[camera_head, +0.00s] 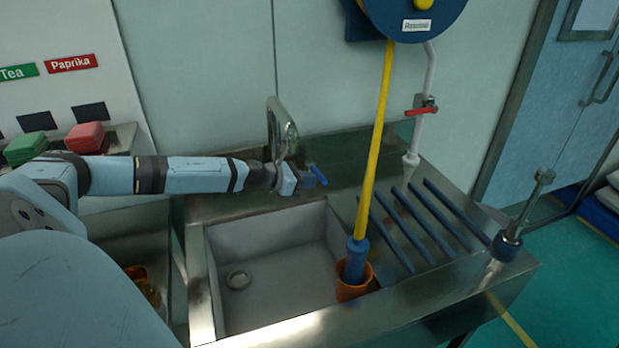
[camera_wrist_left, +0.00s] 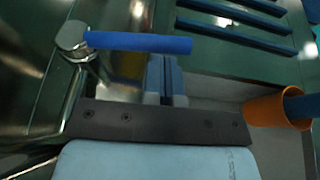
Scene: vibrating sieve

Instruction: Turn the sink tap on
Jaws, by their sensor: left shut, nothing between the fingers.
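The sink tap (camera_head: 284,130) is a curved chrome spout behind the sink basin, with a blue lever handle (camera_head: 318,175) at its lower right. In the left wrist view the blue lever (camera_wrist_left: 140,43) extends right from a round chrome body (camera_wrist_left: 72,38). My left gripper (camera_head: 302,182) is at the tap, close to the lever. Its fingers (camera_wrist_left: 166,78) are shut and empty, with their tips close to the lever's right part; I cannot tell whether they touch it. No water shows. My right gripper is not in view.
The grey sink basin (camera_head: 270,255) has an orange cup (camera_head: 352,286) at its right, with a blue-ended yellow hose (camera_head: 376,140) in it. Blue bars (camera_head: 425,222) line the drainer. A white pipe with a red valve handle (camera_head: 421,111) and a chrome fixture (camera_head: 522,215) stand further right.

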